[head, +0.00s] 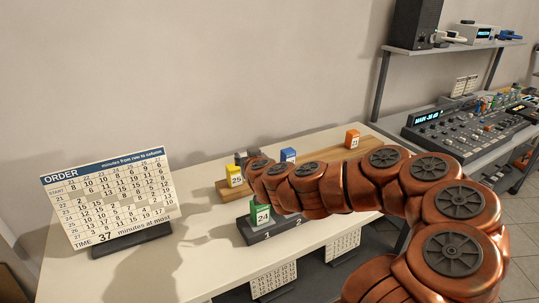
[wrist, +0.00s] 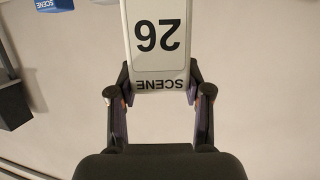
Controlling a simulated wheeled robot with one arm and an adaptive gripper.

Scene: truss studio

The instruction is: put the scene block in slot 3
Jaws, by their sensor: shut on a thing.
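My gripper (wrist: 159,82) is shut on a block with a white face marked SCENE 26 (wrist: 157,42); the lettering is upside down in the wrist view. In the head view my gripper (head: 242,158) shows only as a dark part behind the arm's end, and the held block is hidden. The dark slot rack (head: 259,238) stands at the table's front, with 1 and 2 readable on it. A green block marked 24 (head: 262,215) stands at slot 1. My arm covers the rack's right part, so slot 3 is hidden.
A yellow block marked 25 (head: 234,175), a blue block (head: 288,155) and an orange block (head: 352,138) stand on the wooden board (head: 335,150) behind the rack. The ORDER board (head: 108,200) stands on the left. A mixing console (head: 465,130) is at the right.

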